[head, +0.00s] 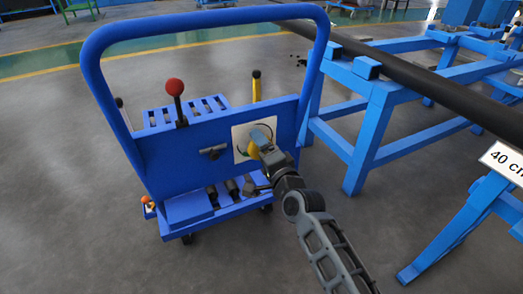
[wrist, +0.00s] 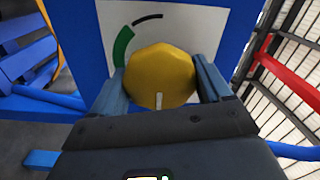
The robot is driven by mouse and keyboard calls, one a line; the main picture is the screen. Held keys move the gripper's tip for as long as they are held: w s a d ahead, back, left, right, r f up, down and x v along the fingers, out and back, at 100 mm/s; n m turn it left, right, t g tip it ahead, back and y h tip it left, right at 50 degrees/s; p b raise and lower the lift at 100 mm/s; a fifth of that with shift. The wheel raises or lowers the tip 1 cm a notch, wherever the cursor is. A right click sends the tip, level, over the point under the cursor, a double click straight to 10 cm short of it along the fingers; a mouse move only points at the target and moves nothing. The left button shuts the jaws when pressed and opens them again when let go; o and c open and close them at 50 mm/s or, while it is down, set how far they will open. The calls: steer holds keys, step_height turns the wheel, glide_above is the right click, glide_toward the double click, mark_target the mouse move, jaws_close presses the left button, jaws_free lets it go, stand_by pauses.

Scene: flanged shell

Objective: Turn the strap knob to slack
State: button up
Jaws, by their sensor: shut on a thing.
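The strap knob is a yellow faceted knob (wrist: 160,72) with a white pointer mark, on a white plate (wrist: 200,22) with a green arc and a dark arc. In the wrist view the white mark is at the knob's lower edge and the arcs are at its upper left. My gripper (wrist: 160,85) is shut on the knob, one finger on each side. In the head view my gripper (head: 259,143) reaches the white plate (head: 240,133) on the blue cart's panel, and the knob (head: 253,150) is mostly hidden behind it.
The blue cart (head: 160,165) has a tall tubular handle (head: 92,75), a red-ball lever (head: 175,88), a yellow lever with a black top (head: 256,87) and a dark T-handle (head: 212,151). A blue frame (head: 375,120) carrying a long dark pipe (head: 400,70) stands at right. Grey floor is open at left.

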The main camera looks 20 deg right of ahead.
steer(key=n+b, duration=0.1)
steer(key=n, duration=0.3)
steer(key=shift+d+f+n+b, duration=0.1)
steer(key=shift+f+n+b, duration=0.05)
steer(key=shift+n+b, duration=0.15)
steer(key=n+b, duration=0.2)
steer(key=n, duration=0.2)
steer(key=shift+n, duration=0.3)
steer(key=n+b, duration=0.2)
steer(key=n, duration=0.2)
steer(key=shift+n, duration=0.3)
steer(key=shift+r+n+b, duration=0.15)
steer(key=shift+n+b, duration=0.15)
steer(key=shift+n, duration=0.7)
steer(key=shift+r+n+b, duration=0.1)
steer(key=shift+n+b, duration=0.2)
steer(key=shift+n, duration=0.7)
steer(key=o, duration=1)
steer(key=s+p, duration=0.1)
steer(key=s, duration=0.6)
steer(key=shift+s, duration=0.4)
